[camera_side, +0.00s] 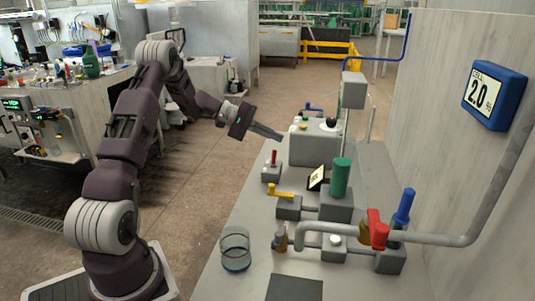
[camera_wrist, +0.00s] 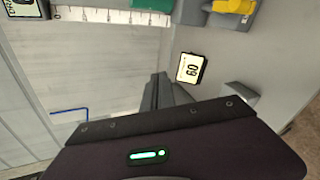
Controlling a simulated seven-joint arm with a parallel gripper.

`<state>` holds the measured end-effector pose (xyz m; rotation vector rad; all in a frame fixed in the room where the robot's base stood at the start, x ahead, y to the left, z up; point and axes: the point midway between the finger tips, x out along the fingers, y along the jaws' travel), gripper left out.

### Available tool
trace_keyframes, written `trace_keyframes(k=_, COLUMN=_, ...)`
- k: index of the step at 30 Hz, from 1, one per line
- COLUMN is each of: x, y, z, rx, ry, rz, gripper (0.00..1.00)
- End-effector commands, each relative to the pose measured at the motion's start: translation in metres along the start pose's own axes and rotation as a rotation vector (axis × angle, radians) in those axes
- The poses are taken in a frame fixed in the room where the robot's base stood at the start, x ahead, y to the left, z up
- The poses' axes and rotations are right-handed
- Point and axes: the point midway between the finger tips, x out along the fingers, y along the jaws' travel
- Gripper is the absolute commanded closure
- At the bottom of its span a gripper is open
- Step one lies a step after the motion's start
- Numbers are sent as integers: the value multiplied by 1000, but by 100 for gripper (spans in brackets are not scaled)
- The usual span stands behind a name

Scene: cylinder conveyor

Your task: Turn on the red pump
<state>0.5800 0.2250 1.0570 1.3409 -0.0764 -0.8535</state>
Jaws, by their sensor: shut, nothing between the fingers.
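A small red lever (camera_side: 274,158) stands up on a grey box (camera_side: 271,174) on the bench, left of the green cylinder. A larger red handle (camera_side: 377,228) sits on the grey pipe towards the front right. No label shows which red part is the pump. My gripper (camera_side: 281,137) is shut and empty, in the air above and behind the small red lever, apart from it.
The bench (camera_side: 205,285) also holds a yellow handle (camera_side: 280,192), a green cylinder (camera_side: 340,177), a blue handle (camera_side: 404,206), an amber bottle (camera_side: 280,239) and a glass beaker (camera_side: 235,249).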

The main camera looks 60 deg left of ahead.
Motion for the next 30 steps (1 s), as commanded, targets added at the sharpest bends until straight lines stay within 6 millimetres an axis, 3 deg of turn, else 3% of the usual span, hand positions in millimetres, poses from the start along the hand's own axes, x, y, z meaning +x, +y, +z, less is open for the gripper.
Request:
trace_keyframes(k=1, x=-11, y=-23, z=-33, rx=-54, ry=49, rz=65, gripper=100)
trace_keyframes(k=3, x=-28, y=-51, z=-72, rx=-108, ry=120, rz=155, gripper=100)
trace_keyframes(k=6, x=-48, y=-85, z=-109, rx=-160, ry=205, rz=247, gripper=100)
trace_keyframes(k=9, x=-62, y=-108, z=-129, rx=-188, ry=259, rz=299, gripper=100)
trace_keyframes(k=13, x=-68, y=-118, z=-137, rx=-200, ry=285, rz=323, gripper=100)
trace_keyframes(k=22, x=-65, y=-117, z=-137, rx=-200, ry=283, rz=322, gripper=100)
trace_keyframes(k=26, x=-51, y=-112, z=-142, rx=-200, ry=281, rz=323, gripper=100)
trace_keyframes(k=30, x=-24, y=-104, z=-150, rx=-200, ry=281, rz=324, gripper=100)
